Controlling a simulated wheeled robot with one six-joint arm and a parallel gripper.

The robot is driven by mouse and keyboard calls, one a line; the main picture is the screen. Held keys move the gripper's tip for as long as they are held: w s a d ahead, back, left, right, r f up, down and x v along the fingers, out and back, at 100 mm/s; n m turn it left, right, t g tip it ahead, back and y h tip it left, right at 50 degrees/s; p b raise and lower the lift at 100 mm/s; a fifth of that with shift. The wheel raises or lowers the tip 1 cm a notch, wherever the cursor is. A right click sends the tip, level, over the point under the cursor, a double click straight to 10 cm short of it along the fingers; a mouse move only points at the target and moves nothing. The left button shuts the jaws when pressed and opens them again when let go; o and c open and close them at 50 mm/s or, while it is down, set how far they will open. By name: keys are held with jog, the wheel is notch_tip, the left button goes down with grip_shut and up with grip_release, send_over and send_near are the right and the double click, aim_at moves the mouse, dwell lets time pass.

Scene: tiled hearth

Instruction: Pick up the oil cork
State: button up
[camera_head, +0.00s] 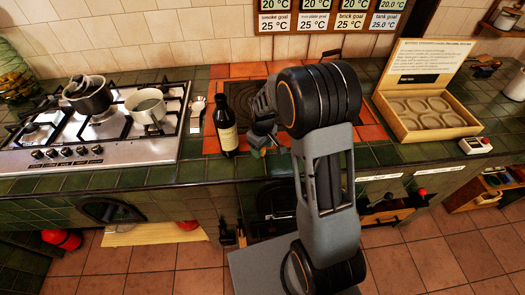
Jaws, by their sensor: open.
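My gripper (257,150) is open just right of the bottle, low over the front of the counter. It looks apart from the bottle, and my own arm partly hides the space behind it. I see nothing held between the fingers.
A steel gas stove (95,130) with a dark pot (88,97) and a pale pan (146,106) stands left. A dark hearth plate (240,95) with orange tiles lies behind. An open wooden box (425,115) and a small white device (475,145) sit right.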

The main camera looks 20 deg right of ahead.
jog(key=shift+f, duration=0.8)
jog(key=c, duration=1)
